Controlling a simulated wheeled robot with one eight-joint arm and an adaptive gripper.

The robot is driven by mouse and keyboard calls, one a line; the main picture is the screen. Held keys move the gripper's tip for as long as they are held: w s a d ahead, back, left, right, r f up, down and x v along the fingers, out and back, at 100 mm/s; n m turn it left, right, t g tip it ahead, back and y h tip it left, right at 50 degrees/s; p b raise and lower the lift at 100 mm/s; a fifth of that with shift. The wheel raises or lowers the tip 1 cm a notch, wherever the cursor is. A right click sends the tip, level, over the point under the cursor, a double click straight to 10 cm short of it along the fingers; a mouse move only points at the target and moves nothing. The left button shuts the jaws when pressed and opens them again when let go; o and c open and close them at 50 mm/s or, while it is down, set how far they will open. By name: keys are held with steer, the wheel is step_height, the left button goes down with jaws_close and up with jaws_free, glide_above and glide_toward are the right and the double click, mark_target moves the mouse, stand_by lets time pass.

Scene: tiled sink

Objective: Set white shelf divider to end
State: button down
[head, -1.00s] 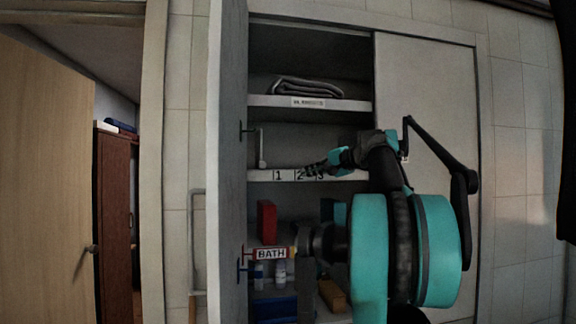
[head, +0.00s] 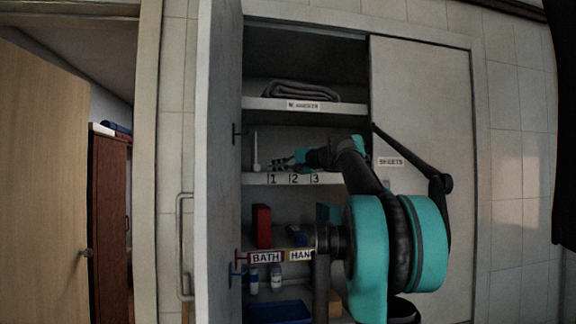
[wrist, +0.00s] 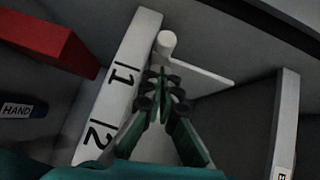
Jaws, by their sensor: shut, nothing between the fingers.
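The white shelf divider (head: 256,151) stands upright on the numbered shelf (head: 258,179), near its left end, close to the mark 1. In the wrist view the divider (wrist: 205,70) shows as a thin white bar with a round knob, just beyond my fingers. My gripper (head: 275,163) is over the same shelf, to the right of the divider. In the wrist view my gripper (wrist: 164,88) is shut with nothing between its fingertips. Its tips are close to the divider; I cannot tell whether they touch it.
The open cabinet door (head: 218,160) bounds the left side. A folded grey cloth (head: 301,91) lies on the shelf above. Below are a red box (head: 262,226), white bottles (head: 276,277) and a blue bin (head: 280,312). A closed panel (head: 425,130) covers the right side.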

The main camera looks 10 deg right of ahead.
mark_target(256, 166)
steer(key=shift+a+f, duration=0.2)
steer(key=shift+a, duration=0.8)
steer(key=shift+a, duration=2.2)
